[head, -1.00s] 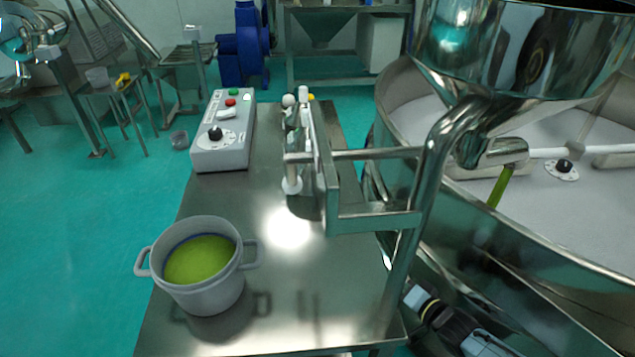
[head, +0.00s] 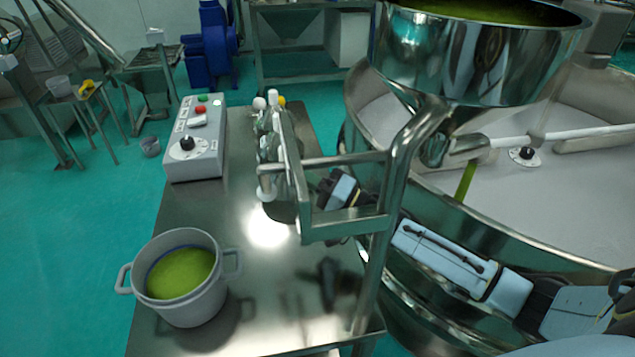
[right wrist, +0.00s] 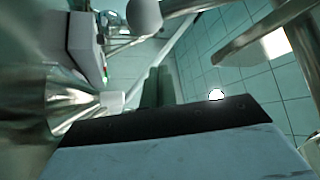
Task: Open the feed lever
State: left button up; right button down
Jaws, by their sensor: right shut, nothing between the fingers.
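Steel fittings with pale handles stand beside the steel frame over the table. A white round knob (head: 259,103) and a pale upright handle (head: 265,190) are among them; I cannot tell for sure which part is the feed lever. My right gripper (head: 324,186) is partly hidden behind the frame's bars, to the right of these handles and apart from them. In the right wrist view its dark fingers (right wrist: 157,87) are shut and empty, with a pale round knob (right wrist: 143,15) beyond them. My left gripper is out of view.
The steel frame (head: 345,221) is close around my right gripper. A steel hopper (head: 470,55) stands above the round sieve (head: 560,190) at right. A grey control box (head: 196,140) and a pot of green material (head: 190,300) stand on the steel table (head: 290,325).

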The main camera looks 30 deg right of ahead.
jog(key=shift+s+a+f+p, duration=0.1)
jog(key=shift+a+f, duration=0.1)
jog(key=shift+a, duration=0.45)
jog(key=shift+s+a+f+p, duration=0.15)
jog(key=shift+a, duration=0.5)
jog(key=shift+s+a+f+p, duration=0.1)
jog(key=shift+a+f, duration=0.1)
jog(key=shift+a, duration=0.45)
jog(key=p, duration=0.2)
jog(key=s+m+h+p, duration=0.1)
jog(key=shift+s+a+f+m+p, duration=0.2)
jog(key=shift+f+m+p, duration=0.1)
jog(key=shift+f+p, duration=0.1)
